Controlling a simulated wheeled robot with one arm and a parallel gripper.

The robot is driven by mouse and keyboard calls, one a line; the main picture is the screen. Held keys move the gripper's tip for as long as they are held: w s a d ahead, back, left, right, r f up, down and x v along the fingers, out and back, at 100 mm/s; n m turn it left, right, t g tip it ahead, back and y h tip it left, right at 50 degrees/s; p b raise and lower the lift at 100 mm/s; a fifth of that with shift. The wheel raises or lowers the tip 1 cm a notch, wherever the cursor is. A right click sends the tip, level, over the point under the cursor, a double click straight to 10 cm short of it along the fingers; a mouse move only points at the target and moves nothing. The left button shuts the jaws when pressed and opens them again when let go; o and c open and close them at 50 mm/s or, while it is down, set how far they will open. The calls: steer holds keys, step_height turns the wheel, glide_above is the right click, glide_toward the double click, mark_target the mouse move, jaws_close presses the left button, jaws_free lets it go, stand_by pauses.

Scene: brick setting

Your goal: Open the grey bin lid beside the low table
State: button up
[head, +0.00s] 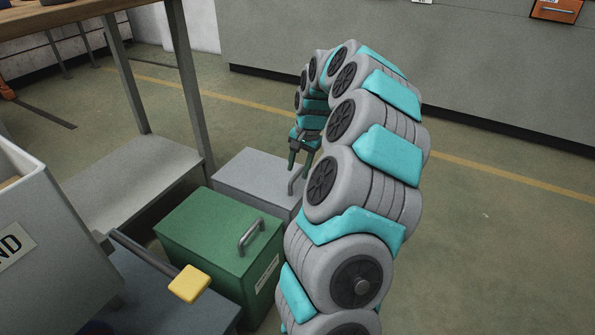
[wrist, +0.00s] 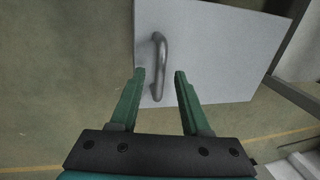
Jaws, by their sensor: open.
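The grey bin (head: 254,176) stands on the floor behind a green bin, with its flat lid shut. A curved metal handle (head: 295,180) sits near the right edge of the lid. In the wrist view the lid (wrist: 225,45) fills the upper right, and its handle (wrist: 159,65) lies ahead of my fingers. My gripper (head: 301,160) points down over the lid's handle side. It is open and empty, with two green fingers apart in the wrist view (wrist: 160,90). The handle's near end shows between the fingertips; contact is not visible. My arm hides the bin's right side.
The green bin (head: 210,235) with its own handle stands just in front. A table with metal legs (head: 187,80) and a low shelf (head: 150,180) is at left. A white box (head: 50,260) and a yellow-ended lever (head: 190,284) are at the near left. Floor at right is clear.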

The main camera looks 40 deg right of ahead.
steer(key=shift+w+f, duration=0.2)
steer(key=shift+f, duration=0.5)
steer(key=shift+c, duration=0.4)
jaws_close()
stand_by(0.5)
